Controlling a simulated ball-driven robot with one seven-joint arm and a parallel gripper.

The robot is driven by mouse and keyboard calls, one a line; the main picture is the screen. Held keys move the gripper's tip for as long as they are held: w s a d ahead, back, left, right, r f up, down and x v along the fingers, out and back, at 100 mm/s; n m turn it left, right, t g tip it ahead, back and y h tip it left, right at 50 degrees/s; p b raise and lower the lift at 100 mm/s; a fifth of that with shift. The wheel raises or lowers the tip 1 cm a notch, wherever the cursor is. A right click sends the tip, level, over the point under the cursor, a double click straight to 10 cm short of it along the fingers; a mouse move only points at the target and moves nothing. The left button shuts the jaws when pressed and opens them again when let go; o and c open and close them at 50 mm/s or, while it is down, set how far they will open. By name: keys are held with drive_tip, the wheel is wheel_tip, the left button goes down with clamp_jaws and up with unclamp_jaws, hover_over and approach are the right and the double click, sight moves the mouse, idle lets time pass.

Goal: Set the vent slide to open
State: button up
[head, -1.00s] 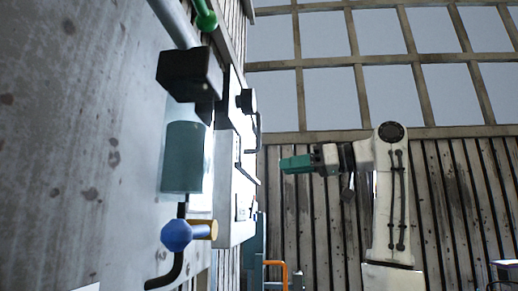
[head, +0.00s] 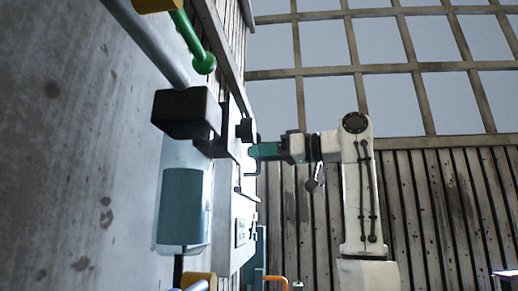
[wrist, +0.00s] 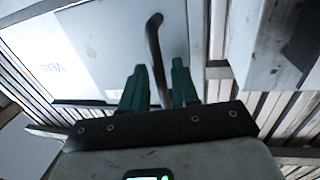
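A pale panel (wrist: 105,45) with lettering that seems to read "Vent" fills the upper left of the wrist view. A dark bent handle (wrist: 155,48) stands out from it, and I take it for the vent slide's handle. My gripper (wrist: 158,75) has its two green fingers apart, with the handle running between them. Gaps show on both sides, so I see no grip. In the head view my gripper (head: 258,151) is side-on at the housing, its fingertips close to the dark handles there. The slide's position cannot be read.
In the head view a clear cylinder with teal liquid (head: 183,205), a black block (head: 186,113) and a green-knobbed lever (head: 204,63) are on the left wall. An orange rail (head: 276,281) is low down. Free room lies right of the housing.

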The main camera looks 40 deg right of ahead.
drive_tip(key=shift+w+a, duration=0.2)
drive_tip(key=shift+w, duration=0.2)
clamp_jaws()
idle(0.4)
